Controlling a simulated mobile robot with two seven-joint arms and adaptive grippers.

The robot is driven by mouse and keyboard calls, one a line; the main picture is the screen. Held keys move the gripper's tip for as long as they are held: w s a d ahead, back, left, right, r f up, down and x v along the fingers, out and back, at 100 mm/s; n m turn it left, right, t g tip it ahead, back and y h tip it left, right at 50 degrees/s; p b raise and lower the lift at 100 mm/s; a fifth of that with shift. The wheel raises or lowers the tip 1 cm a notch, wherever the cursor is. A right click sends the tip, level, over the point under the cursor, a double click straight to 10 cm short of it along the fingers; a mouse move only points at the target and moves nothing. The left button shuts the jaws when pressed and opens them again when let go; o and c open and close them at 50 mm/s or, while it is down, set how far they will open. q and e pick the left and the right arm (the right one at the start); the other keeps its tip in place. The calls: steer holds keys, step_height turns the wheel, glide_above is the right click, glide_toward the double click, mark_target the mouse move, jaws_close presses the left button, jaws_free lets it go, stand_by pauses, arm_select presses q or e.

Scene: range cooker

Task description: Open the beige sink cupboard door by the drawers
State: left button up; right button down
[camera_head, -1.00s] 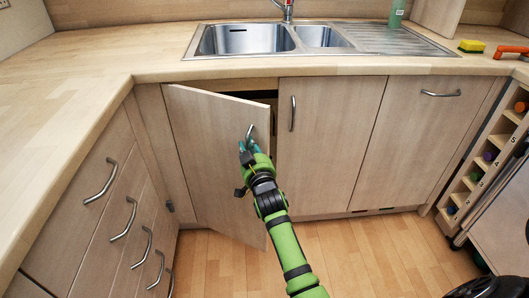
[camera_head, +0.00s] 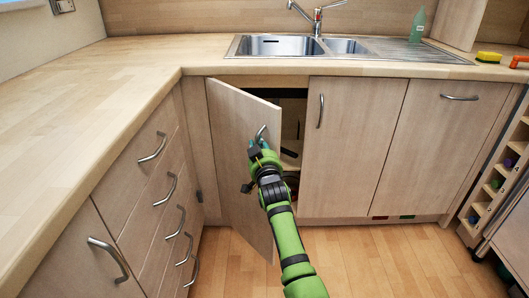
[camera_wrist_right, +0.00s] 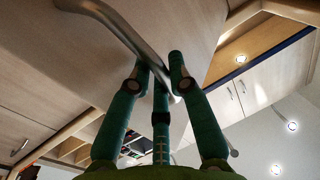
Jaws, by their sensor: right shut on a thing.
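The beige sink cupboard door (camera_head: 232,150) by the drawers stands partly open, swung out from its left hinge side. Its metal handle (camera_head: 261,133) is near the top of its free edge. My right gripper (camera_head: 257,148) is shut on this handle, and my green arm reaches up to it from below. In the right wrist view the gripper's teal fingers (camera_wrist_right: 158,72) close around the bar handle (camera_wrist_right: 120,30). The dark cupboard interior (camera_head: 292,125) shows between the door and the neighbouring door. My left gripper is out of view.
Drawers with bar handles (camera_head: 153,147) line the left, close to the open door. A shut cupboard door (camera_head: 350,150) stands to the right. The sink (camera_head: 275,46) is in the worktop above. The wooden floor (camera_head: 350,255) in front is clear.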

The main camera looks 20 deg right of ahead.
steer(key=shift+a, duration=0.15)
stand_by(0.3)
steer(key=c, duration=1.1)
jaws_free()
steer(key=shift+c, duration=0.2)
steer(key=s, duration=0.7)
steer(key=shift+s+a, duration=0.3)
